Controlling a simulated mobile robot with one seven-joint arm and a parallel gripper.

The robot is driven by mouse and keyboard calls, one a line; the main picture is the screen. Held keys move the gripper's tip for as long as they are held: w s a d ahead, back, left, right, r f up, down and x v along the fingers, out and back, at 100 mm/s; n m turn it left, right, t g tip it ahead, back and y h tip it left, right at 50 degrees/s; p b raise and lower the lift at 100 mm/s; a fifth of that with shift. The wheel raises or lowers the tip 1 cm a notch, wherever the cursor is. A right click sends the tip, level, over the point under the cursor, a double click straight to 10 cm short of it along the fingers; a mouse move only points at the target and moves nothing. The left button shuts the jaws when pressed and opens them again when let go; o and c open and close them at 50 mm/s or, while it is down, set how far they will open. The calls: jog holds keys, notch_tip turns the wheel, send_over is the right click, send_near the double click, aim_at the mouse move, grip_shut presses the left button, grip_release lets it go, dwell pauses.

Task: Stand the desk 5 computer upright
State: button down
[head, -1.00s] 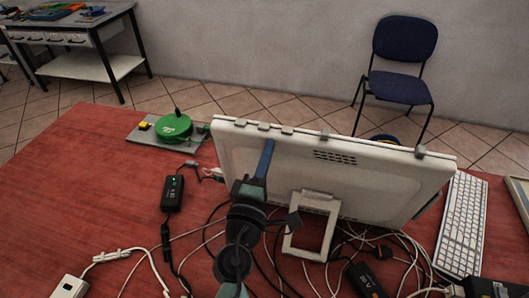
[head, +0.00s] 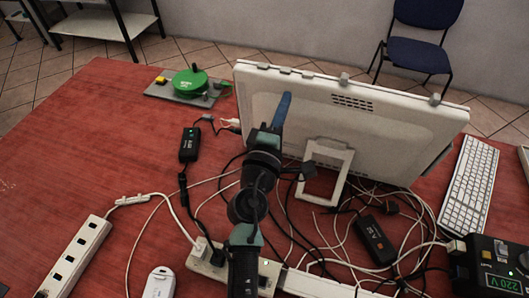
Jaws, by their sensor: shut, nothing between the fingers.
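The desk computer (head: 390,128) is a white all-in-one with its back to me. It stands tilted on the red desk (head: 110,150), with its frame-shaped stand (head: 328,172) behind it on the near side. My gripper (head: 282,108) is in front of the left part of the computer's back. Its blue fingers are shut with nothing between them. I cannot tell whether they touch the casing. My arm hides part of the computer's lower left and some cables.
Tangled black and white cables (head: 335,218) lie around the stand, with a black adapter (head: 375,240). A keyboard (head: 468,185) lies right, a 220 V box (head: 490,265) front right, and power strips (head: 75,255) in front. A green round device (head: 188,83) sits far left.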

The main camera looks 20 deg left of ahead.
jog(key=s+b, duration=0.1)
jog(key=s, duration=0.9)
jog(key=shift+s+f, duration=0.15)
jog(key=shift+f, duration=0.25)
